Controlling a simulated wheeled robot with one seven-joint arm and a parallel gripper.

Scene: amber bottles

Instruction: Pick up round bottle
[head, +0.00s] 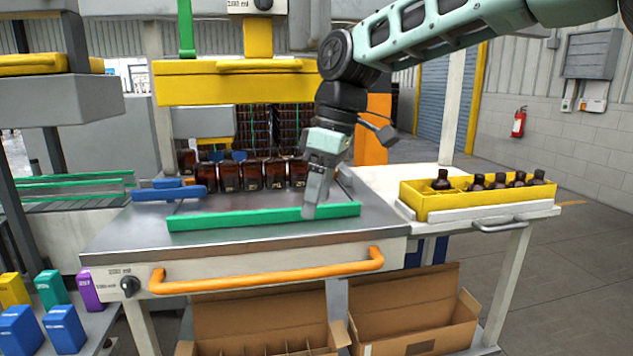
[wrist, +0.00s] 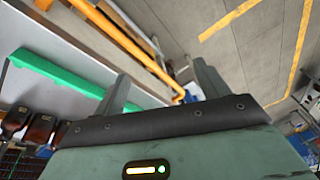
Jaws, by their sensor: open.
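Several amber bottles (head: 251,175) stand in a row on the metal work table behind the green guide bar (head: 265,216). More dark amber bottles (head: 498,180) sit in the yellow crate (head: 430,204) on the right side shelf. I cannot tell which bottle is the round one. My gripper (head: 313,205) hangs over the right part of the table near the green bar, apart from the bottles. In the wrist view its two fingers (wrist: 160,88) are spread with nothing between them. Some bottles show at the left edge of the wrist view (wrist: 38,130), partly cut off.
A yellow machine housing (head: 236,84) stands above the bottle row. A blue block (head: 170,193) lies left of the bottles. An orange handle (head: 266,271) runs along the table front. Open cardboard boxes (head: 412,309) stand below. The metal top in front of the green bar is clear.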

